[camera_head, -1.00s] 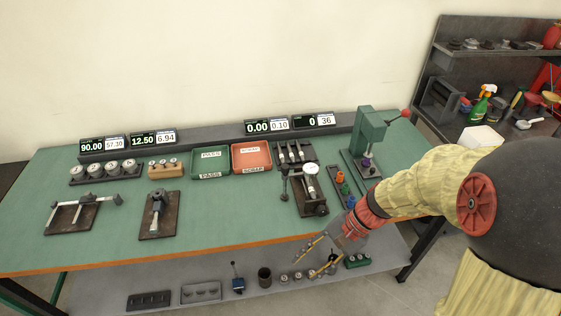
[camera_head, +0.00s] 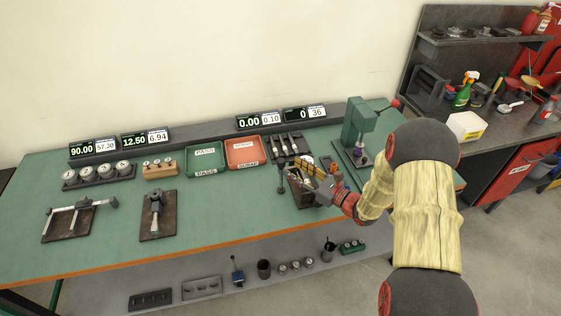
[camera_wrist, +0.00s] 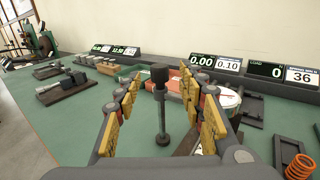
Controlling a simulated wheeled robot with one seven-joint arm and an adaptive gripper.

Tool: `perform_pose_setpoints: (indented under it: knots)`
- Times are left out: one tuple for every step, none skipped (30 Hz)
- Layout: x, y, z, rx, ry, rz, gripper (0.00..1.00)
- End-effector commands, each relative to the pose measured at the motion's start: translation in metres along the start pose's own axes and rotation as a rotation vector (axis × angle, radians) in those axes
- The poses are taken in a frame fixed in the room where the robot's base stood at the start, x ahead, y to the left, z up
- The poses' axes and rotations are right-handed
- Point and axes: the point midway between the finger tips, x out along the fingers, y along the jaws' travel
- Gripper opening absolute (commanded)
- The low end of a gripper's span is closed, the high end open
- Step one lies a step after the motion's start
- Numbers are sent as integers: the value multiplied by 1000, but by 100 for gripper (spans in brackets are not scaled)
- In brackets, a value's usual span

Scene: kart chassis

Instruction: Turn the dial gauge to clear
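The dial gauge (camera_wrist: 229,98) shows in the wrist view as a white round face, partly hidden behind my right finger. My gripper (camera_wrist: 163,98) is open, its yellow-padded fingers spread wide. A dark upright post with a black knob (camera_wrist: 160,76) stands in view between the fingers; I cannot tell whether they touch it.
A green press (camera_head: 358,130) stands right of the stand. The green PASS tray (camera_head: 205,158) and red SCRAP tray (camera_head: 243,152) lie to the left. An orange spring (camera_wrist: 300,166) is close by on the right. The bench front (camera_head: 220,220) is clear.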

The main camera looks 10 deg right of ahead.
Motion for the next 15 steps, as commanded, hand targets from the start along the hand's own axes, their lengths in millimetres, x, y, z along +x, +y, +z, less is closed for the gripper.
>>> perform_pose_setpoints:
  knots:
    - [7, 1, -1, -2, 0, 3, 40]
    - [12, 1, -1, -2, 0, 4, 40]
    - [19, 2, -1, -2, -1, 5, 40]
    - [23, 2, -1, -2, 0, 5, 40]
    - [28, 2, -1, -2, 0, 5, 40]
    - [35, 2, -1, -2, 0, 4, 40]
    - [39, 2, -1, -2, 1, 4, 40]
    - [43, 2, -1, -1, 1, 5, 40]
    - [49, 2, -1, -1, 0, 4, 40]
    - [52, 2, -1, -1, 0, 4, 40]
    - [55, 2, -1, -2, 1, 4, 40]
    - [59, 1, -1, -2, 1, 4, 40]
    - [61, 2, -1, -2, 1, 4, 40]
    - [63, 2, -1, -2, 2, 3, 40]
    - [65, 1, -1, -2, 1, 3, 40]
